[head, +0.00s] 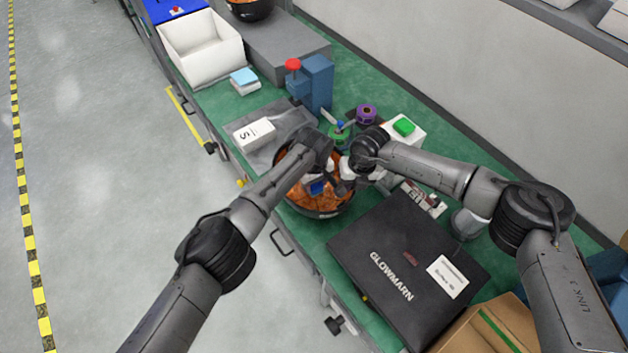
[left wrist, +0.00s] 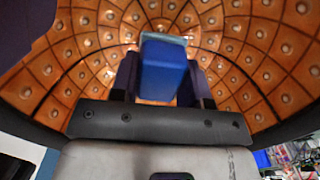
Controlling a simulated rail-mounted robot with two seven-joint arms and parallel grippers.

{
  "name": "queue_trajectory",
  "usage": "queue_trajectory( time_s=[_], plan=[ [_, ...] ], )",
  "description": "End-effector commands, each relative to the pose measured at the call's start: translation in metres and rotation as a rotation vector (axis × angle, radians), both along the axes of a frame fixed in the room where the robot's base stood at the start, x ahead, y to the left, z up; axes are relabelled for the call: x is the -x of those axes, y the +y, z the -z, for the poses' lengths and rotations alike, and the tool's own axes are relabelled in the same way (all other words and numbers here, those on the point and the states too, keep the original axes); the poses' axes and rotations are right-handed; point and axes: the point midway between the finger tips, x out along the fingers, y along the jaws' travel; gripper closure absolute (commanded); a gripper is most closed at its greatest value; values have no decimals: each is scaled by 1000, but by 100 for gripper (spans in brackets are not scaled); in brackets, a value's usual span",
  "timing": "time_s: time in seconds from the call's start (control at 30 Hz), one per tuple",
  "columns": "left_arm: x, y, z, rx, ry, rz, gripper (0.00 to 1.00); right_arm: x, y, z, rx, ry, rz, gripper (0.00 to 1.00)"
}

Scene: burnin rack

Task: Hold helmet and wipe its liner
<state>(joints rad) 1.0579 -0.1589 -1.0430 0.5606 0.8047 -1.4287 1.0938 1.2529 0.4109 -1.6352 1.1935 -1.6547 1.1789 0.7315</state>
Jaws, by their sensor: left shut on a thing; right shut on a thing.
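The helmet (head: 312,203) lies open side up on the green bench, its orange, studded liner showing inside a dark rim. The liner (left wrist: 250,65) fills most of the left wrist view. My left gripper (head: 318,180) is inside the helmet opening, shut on a blue pad (left wrist: 165,68). The pad is in front of the liner; I cannot tell if it touches. It also shows in the head view (head: 316,188). My right gripper (head: 346,178) is at the helmet's right rim and appears shut on it; the exact grip is partly hidden by the arms.
A black GLOWMARN case (head: 405,262) lies close in front of the helmet. A blue fixture with a red knob (head: 293,65), a purple roll (head: 366,113) and a box with a green button (head: 404,126) stand behind. A white bin (head: 203,52) is at the far left.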

Motion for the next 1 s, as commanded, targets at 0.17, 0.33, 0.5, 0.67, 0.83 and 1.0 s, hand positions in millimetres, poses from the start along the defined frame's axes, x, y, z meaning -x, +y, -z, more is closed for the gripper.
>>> queue_trajectory(
  time_s=[0.17, 0.33, 0.5, 0.67, 0.83, 1.0],
  plan=[
    [0, 0, 4, 0, 1, -1, 77, 1, 0, 1, 2, 3, -1, 100],
    [0, 0, 7, 0, 0, -1, 77, 1, -1, 1, 2, 3, -1, 100],
    [0, 0, 10, 0, 0, -1, 77, 1, 0, 1, 2, 3, -1, 100],
    [0, 0, 13, 0, 1, 0, 77, 1, 0, 1, 2, 3, -1, 100],
    [0, -1, 16, 0, 1, 0, 77, 1, 0, 1, 2, 3, -1, 100],
    [0, -1, 19, 1, 0, -1, 77, 1, 0, 1, 2, 3, -1, 100]
  ],
)
